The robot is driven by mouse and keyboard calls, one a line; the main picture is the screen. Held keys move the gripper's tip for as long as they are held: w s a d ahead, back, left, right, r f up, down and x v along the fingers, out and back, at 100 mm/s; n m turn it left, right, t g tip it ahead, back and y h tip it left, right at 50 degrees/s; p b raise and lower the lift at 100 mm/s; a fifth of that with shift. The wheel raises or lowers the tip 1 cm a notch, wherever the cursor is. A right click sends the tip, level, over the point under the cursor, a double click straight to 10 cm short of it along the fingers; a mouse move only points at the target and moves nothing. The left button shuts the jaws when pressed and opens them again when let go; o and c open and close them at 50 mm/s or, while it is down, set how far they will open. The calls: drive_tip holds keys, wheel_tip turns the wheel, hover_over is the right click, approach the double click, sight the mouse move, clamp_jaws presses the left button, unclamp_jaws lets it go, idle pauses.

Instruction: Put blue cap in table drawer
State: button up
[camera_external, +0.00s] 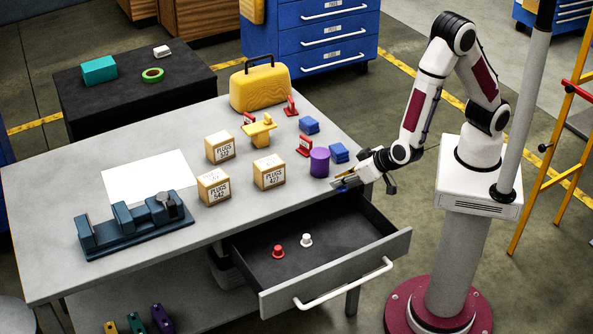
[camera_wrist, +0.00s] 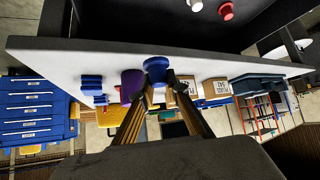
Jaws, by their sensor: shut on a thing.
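My gripper (camera_external: 346,181) is at the right front edge of the grey table (camera_external: 110,270), beside the back of the open drawer. In the wrist view my gripper (camera_wrist: 158,82) is shut on the blue cap (camera_wrist: 156,67), which sits between the two fingertips. In the external view the cap is small and mostly hidden by the fingers. The table drawer (camera_external: 335,283) is pulled out, with a dark inside and a white handle. A red cap (camera_external: 278,251) and a white cap (camera_external: 306,240) stand in it. They also show in the wrist view, the red cap (camera_wrist: 226,11) and the white cap (camera_wrist: 194,5).
A purple cylinder (camera_external: 319,162) and blue blocks (camera_external: 339,152) stand close to my gripper. Several plug boxes (camera_external: 269,173), a yellow case (camera_external: 260,88) and a blue vise (camera_external: 135,224) are on the table. The drawer has free floor around its caps.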

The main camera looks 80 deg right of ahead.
drive_tip(key=shift+f, duration=1.25)
drive_tip(key=shift+f, duration=0.15)
approach(317, 222)
drive_tip(key=shift+s+f, duration=0.1)
drive_tip(key=shift+f, duration=0.95)
drive_tip(key=shift+d, duration=0.1)
drive_tip(key=shift+w+d, duration=0.2)
drive_tip(key=shift+w, duration=0.45)
drive_tip(key=shift+w+d, duration=0.2)
drive_tip(key=shift+w, duration=0.5)
drive_tip(key=shift+w+d, duration=0.2)
drive_tip(key=shift+w, duration=0.45)
drive_tip(key=shift+s+f, duration=0.1)
drive_tip(key=shift+f, duration=0.45)
drive_tip(key=shift+f, duration=0.15)
drive_tip(key=o, duration=0.9)
drive_tip(key=shift+c, duration=0.2)
